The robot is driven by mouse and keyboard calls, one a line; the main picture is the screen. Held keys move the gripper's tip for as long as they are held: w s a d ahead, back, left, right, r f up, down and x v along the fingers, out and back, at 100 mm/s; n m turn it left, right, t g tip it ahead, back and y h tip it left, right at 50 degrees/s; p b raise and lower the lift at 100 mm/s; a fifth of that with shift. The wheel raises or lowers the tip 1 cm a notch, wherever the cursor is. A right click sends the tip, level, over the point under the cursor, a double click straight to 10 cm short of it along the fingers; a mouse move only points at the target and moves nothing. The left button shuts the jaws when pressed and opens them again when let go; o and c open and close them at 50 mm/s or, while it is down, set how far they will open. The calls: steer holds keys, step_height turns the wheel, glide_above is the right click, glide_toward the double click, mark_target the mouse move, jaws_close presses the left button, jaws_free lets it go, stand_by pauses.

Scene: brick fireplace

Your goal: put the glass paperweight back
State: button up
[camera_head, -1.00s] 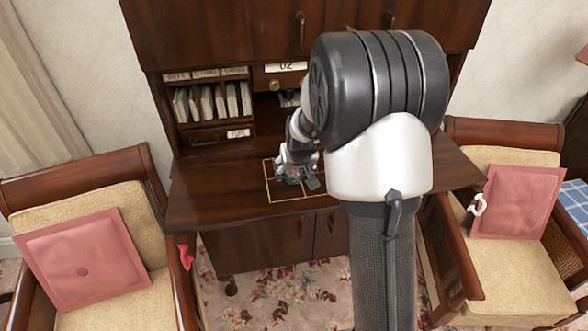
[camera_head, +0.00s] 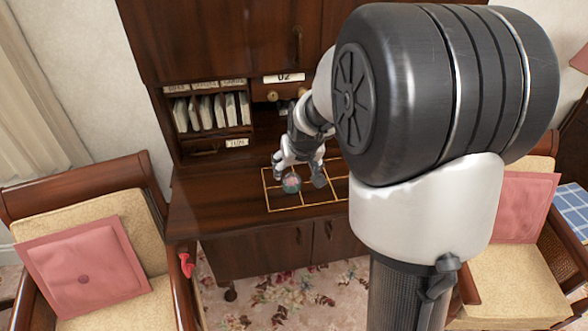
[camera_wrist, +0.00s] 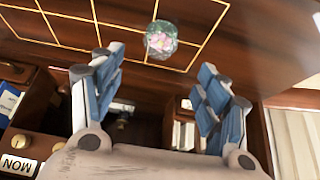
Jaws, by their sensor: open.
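The glass paperweight (camera_head: 291,184) is a clear dome with a pink flower inside. It rests on the brown desk top (camera_head: 215,205), on the gold-lined grid (camera_head: 325,204) toward its left side. In the wrist view the paperweight (camera_wrist: 160,40) lies beyond the fingertips, close to a grid line. I cannot tell exactly how it sits in its cell. My gripper (camera_head: 299,173) is open, just behind and above the paperweight in the head view. In the wrist view nothing is between the blue-padded fingers of my gripper (camera_wrist: 160,66).
Behind the grid stand pigeonholes with upright envelopes (camera_head: 212,111) and small labelled drawers (camera_head: 279,88). Chairs with pink cushions (camera_head: 85,268) flank the desk. The desk top left of the grid is clear. My arm hides the desk's right side.

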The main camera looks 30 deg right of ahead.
steer(key=s+a+r+n, duration=0.1)
steer(key=s+a+r, duration=0.8)
steer(key=s, duration=0.3)
steer(key=s+a+n, duration=0.1)
steer(key=s+a, duration=0.2)
steer(key=s, duration=0.5)
steer(key=s+a+n+g+y, duration=0.1)
steer(key=s+a, duration=0.2)
steer(key=s, duration=0.5)
steer(key=shift+s+y, duration=0.3)
step_height(320, 180, down, 2)
steer(key=shift+f+b, duration=0.1)
steer(key=shift+b, duration=1)
